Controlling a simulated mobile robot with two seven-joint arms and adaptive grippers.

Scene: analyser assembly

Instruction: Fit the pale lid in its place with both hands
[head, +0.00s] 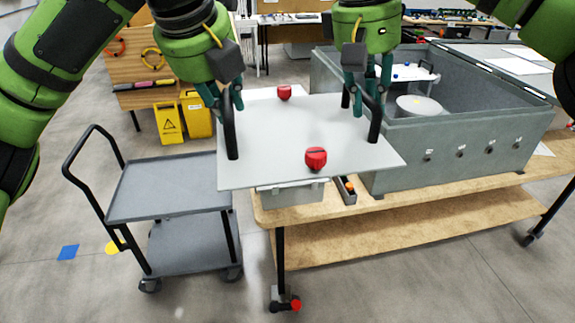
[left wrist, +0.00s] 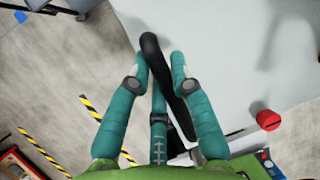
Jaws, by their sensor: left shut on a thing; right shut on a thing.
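The pale lid (head: 270,145) is a flat light plate with two black handles and two red knobs (head: 316,158). It is held up roughly level, left of the open grey analyser housing (head: 460,150). My left gripper (head: 228,100) is shut on the left black handle (head: 230,135). In the left wrist view the fingers (left wrist: 162,75) close around that handle (left wrist: 165,65), with the lid (left wrist: 215,50) beside it. My right gripper (head: 366,92) is shut on the right black handle (head: 376,122). The lid hides part of the bench and housing corner.
The housing stands on a wooden bench (head: 440,215) and holds a pale round part (head: 418,105). A grey box (head: 290,195) and a small dark tray (head: 346,190) sit under the lid's front edge. A grey cart (head: 165,188) stands left. Yellow signs (head: 168,122) stand behind it.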

